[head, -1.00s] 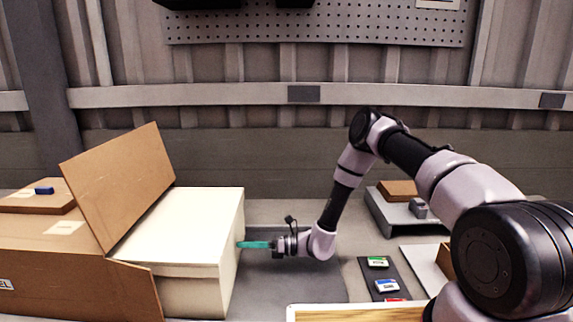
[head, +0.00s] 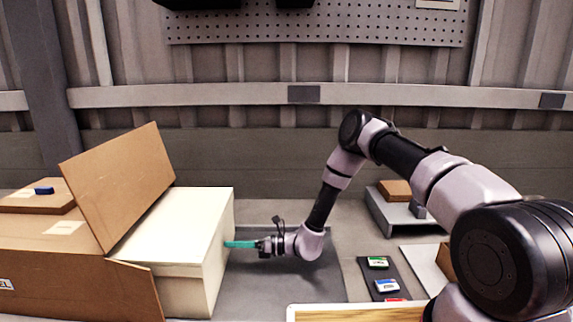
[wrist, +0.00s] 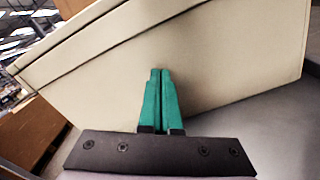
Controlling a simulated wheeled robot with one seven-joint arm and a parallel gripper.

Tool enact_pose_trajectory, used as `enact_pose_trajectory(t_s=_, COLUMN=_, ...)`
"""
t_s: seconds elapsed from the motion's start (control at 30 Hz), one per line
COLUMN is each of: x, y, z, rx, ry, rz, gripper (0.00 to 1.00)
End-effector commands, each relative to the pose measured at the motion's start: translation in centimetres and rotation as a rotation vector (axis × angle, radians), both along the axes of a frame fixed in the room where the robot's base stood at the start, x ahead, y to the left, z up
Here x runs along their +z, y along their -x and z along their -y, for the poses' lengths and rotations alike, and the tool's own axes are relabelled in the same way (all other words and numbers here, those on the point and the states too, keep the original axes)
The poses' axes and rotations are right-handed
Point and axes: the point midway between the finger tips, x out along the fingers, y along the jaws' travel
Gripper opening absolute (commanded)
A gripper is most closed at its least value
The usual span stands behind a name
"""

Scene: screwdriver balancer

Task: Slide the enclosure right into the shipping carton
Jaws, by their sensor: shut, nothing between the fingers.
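The cream enclosure (head: 180,225) lies partly inside the open end of the brown shipping carton (head: 50,255) at the left. Its right part sticks out past the carton's flaps. My gripper (head: 228,244) is shut and empty, with its teal fingers pointing left at the enclosure's right end face. In the wrist view the closed fingertips (wrist: 160,72) are at the cream face (wrist: 220,60) and appear to touch it. The enclosure's left part is hidden inside the carton and behind its raised flap.
A raised flap (head: 120,185) stands at the carton's mouth and another flap (head: 105,290) spreads at the front. A blue object (head: 44,190) lies on a brown box at the far left. A dark strip with small coloured items (head: 386,286) lies right of the grey mat (head: 290,285).

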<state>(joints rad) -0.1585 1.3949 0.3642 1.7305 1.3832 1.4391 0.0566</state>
Motion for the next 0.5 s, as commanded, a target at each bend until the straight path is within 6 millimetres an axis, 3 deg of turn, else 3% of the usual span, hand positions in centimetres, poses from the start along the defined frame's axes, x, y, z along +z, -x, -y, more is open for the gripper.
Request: enact_pose_trajectory(t_s=0.5, x=0.1, y=0.1, z=-2.2, rx=0.001, ry=-0.002, rz=-0.001, gripper=0.00)
